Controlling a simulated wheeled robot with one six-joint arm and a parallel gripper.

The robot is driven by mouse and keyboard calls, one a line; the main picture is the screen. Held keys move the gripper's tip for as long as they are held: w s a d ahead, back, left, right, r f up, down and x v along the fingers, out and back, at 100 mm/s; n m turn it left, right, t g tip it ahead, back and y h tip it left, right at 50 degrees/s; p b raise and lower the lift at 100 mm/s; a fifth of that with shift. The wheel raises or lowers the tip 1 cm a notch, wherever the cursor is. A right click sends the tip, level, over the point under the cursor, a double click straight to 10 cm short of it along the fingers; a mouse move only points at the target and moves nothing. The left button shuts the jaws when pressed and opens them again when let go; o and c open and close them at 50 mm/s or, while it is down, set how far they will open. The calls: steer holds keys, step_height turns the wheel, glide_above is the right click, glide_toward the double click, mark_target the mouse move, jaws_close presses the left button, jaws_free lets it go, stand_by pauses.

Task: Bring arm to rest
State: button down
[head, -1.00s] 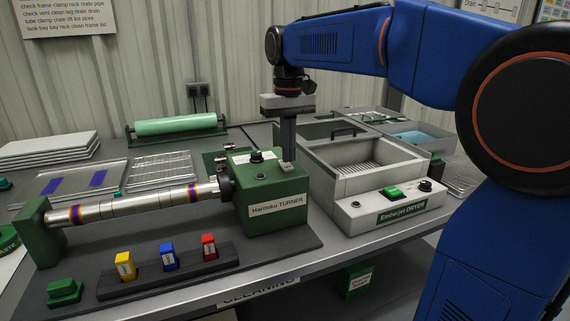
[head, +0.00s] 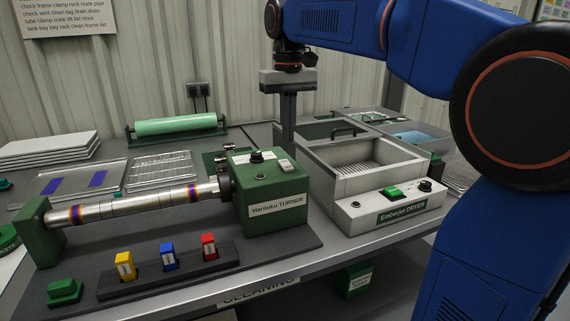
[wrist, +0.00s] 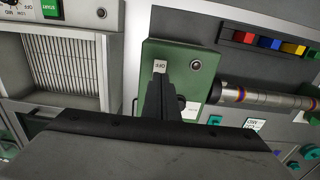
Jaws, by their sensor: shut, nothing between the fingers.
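My gripper (head: 288,122) hangs fingers-down in the head view, above and behind the green turner box (head: 268,190). Its fingers are together and hold nothing. In the wrist view my gripper (wrist: 162,98) points down over the turner box (wrist: 205,55), and its fingertips lie in the picture near a small white OFF switch (wrist: 160,66). In the head view that switch (head: 286,165) is uncovered on top of the box, apart from the fingers. My blue arm reaches in from the right.
The Emberjet dryer (head: 385,212) stands right of the turner. A metal pipe (head: 130,203) runs left from the turner. Yellow (head: 124,265), blue (head: 169,257) and red (head: 209,246) blocks sit in a black rack. A green roll (head: 176,126) lies behind.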

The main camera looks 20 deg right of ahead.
stand_by(0.3)
steer(key=s+d+f+t, duration=0.2)
steer(key=s+d+f, duration=0.1)
steer(key=s+f, duration=0.9)
steer(key=s+d+f+m+t, duration=0.1)
steer(key=s+d+f+t, duration=0.1)
steer(key=s+f, duration=1)
steer(key=s+d, duration=0.1)
steer(key=s, duration=0.2)
steer(key=shift+d+f+t, duration=0.15)
steer(key=shift+d+t, duration=0.25)
